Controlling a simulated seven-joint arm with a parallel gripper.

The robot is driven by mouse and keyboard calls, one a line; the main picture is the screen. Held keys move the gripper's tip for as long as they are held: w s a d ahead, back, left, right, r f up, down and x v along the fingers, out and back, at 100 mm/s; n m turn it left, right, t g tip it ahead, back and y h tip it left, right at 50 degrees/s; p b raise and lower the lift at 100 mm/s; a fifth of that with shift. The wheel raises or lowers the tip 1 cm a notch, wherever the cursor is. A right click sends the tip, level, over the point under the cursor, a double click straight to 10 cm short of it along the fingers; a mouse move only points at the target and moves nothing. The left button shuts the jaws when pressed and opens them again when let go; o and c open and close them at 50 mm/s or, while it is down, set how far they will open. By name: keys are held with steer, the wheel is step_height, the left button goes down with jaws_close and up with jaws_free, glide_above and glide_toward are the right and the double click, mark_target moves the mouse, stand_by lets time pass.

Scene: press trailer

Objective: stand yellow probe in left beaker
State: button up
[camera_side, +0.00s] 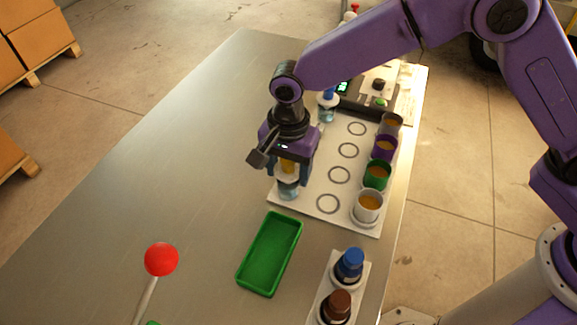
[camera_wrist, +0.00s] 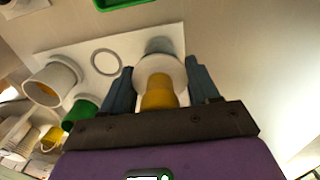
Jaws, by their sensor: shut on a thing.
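The yellow probe (camera_side: 287,166) is upright between the fingers of my gripper (camera_side: 289,174), which is shut on it. In the wrist view the yellow handle (camera_wrist: 158,93) shows between the blue fingers of the gripper (camera_wrist: 160,82), with a wide white collar (camera_wrist: 172,68) beyond it. A clear bluish beaker (camera_side: 288,190) stands directly below the gripper at the near left corner of the white board; part of it also shows past the collar in the wrist view (camera_wrist: 158,45). The collar and fingers hide how deep the probe reaches. Another beaker (camera_side: 327,114) farther back holds a blue probe (camera_side: 329,95).
The white board (camera_side: 313,178) has several printed rings and a row of cups, including a white cup (camera_side: 368,207) and a green cup (camera_side: 376,175). A green tray (camera_side: 270,252), capped bottles (camera_side: 348,265) and a red ball on a stick (camera_side: 161,260) are nearer. The table's left is clear.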

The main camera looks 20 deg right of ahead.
steer(key=shift+f, duration=0.65)
stand_by(0.8)
steer(key=o, duration=0.9)
steer(key=shift+r, duration=0.1)
steer(key=shift+r, duration=5.4)
steer(key=shift+r, duration=0.1)
step_height(320, 180, up, 9)
